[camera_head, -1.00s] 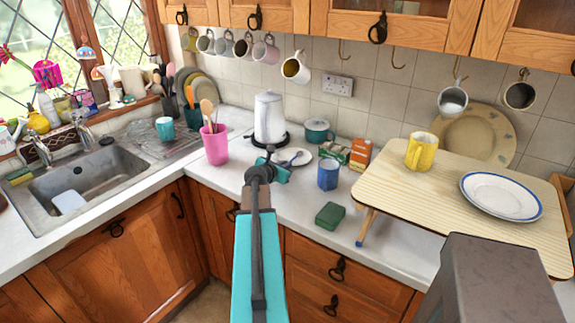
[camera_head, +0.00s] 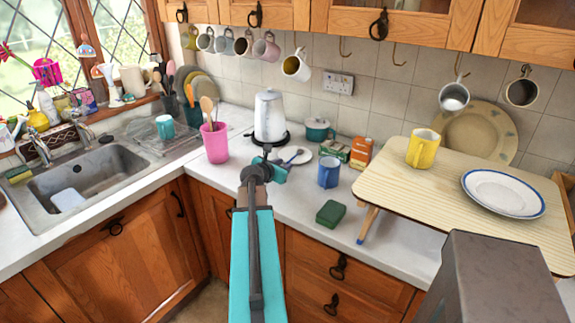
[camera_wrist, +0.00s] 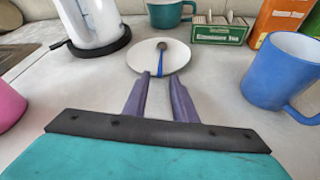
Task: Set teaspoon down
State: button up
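The teaspoon (camera_wrist: 160,58) has a dark bowl and a blue handle. It lies on a round white saucer (camera_wrist: 138,57), bowl pointing away from me in the wrist view. The teaspoon (camera_head: 295,155) and saucer (camera_head: 304,160) also show on the counter in the head view, partly behind my gripper (camera_head: 280,168). In the wrist view my gripper (camera_wrist: 160,77) has its two fingers apart, with the end of the handle seen between the tips. A gap shows on both sides of the handle. I cannot tell the exact height of the tips above the saucer.
A blue mug (camera_wrist: 282,72) stands right of the saucer. A kettle (camera_wrist: 92,22) on a dark base is behind left, a pink holder (camera_head: 216,143) at left.

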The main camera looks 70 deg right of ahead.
jog(key=b+v, duration=0.1)
jog(key=v, duration=0.9)
jog(key=shift+a+r, duration=0.15)
jog(key=shift+a, duration=0.05)
jog(key=shift+w+r+b, duration=0.15)
jog(key=shift+b, duration=0.15)
jog(key=shift+o, duration=0.5)
jog(key=shift+a, duration=0.1)
